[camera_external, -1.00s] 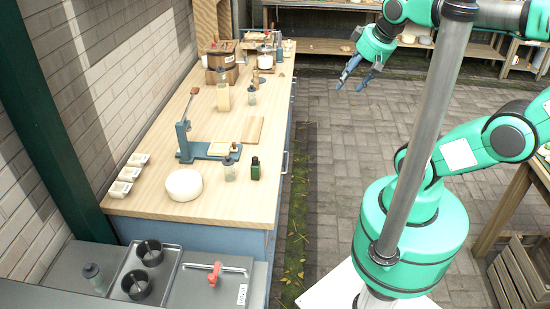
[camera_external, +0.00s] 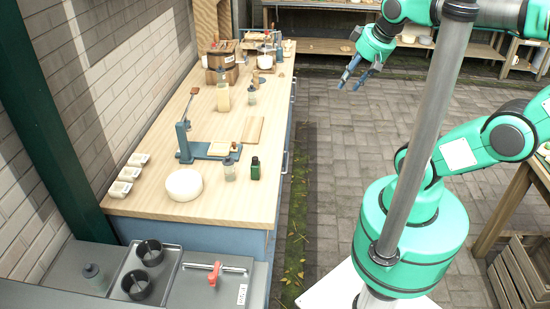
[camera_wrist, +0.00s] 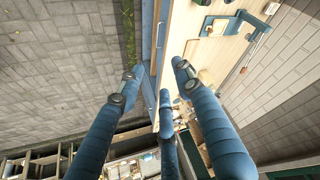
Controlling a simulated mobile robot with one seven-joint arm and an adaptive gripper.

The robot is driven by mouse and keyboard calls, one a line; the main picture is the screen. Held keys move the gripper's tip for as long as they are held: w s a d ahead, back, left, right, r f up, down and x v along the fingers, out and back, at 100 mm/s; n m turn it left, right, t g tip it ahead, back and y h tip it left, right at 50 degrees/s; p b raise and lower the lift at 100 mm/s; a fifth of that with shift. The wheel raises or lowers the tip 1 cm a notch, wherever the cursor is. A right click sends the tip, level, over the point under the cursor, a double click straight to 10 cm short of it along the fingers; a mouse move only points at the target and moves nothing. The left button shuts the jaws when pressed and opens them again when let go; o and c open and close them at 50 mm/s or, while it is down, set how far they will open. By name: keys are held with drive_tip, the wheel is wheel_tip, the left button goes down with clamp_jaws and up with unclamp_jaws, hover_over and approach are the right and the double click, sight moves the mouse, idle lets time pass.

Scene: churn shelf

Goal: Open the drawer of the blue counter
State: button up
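The blue counter (camera_external: 272,240) has a wooden top and runs along the brick wall. Its front faces right and is seen very edge-on. A metal bar handle (camera_external: 285,162) stands out from that front, with another handle (camera_external: 292,97) farther back. No drawer visibly sticks out. My gripper (camera_external: 349,83) hangs over the paving to the right of the counter's far part, apart from it. In the wrist view its blue fingers (camera_wrist: 155,82) are spread with nothing between them. The counter's blue front (camera_wrist: 149,40) shows beyond them.
On the counter top stand a blue lever press (camera_external: 200,150), a white round bowl (camera_external: 184,185), a green bottle (camera_external: 255,168) and several small containers. Slatted crates (camera_external: 522,270) stand at the lower right. Paved floor (camera_external: 335,140) between counter and my base is clear.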

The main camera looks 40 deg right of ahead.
drive_tip(key=w+d+f+m+g+y+b, duration=0.1)
drive_tip(key=w+d+f+g+y, duration=0.25)
drive_tip(key=w+f, duration=0.8)
drive_tip(key=w+d+f+g+y+b, duration=0.25)
drive_tip(key=w+f+y, duration=0.25)
drive_tip(key=w+f, duration=0.65)
drive_tip(key=w+d+f+m+t+y, duration=0.1)
drive_tip(key=d+f, duration=0.3)
drive_tip(key=f, duration=0.6)
drive_tip(key=w+d+f+m+t+y, duration=0.2)
drive_tip(key=d+f, duration=0.3)
drive_tip(key=f, duration=0.6)
drive_tip(key=w+d+f+m+t+y, duration=0.1)
drive_tip(key=w+d+f+t+y, duration=0.1)
drive_tip(key=f, duration=0.8)
drive_tip(key=shift+d+f+t+y+b, duration=0.3)
drive_tip(key=shift+d+t+y, duration=0.35)
drive_tip(key=shift+d, duration=0.6)
drive_tip(key=shift+w+a+r, duration=0.1)
drive_tip(key=b+x, duration=0.2)
drive_tip(key=x, duration=1.1)
drive_tip(key=shift+a, duration=0.25)
drive_tip(key=shift+w, duration=0.15)
clamp_jaws()
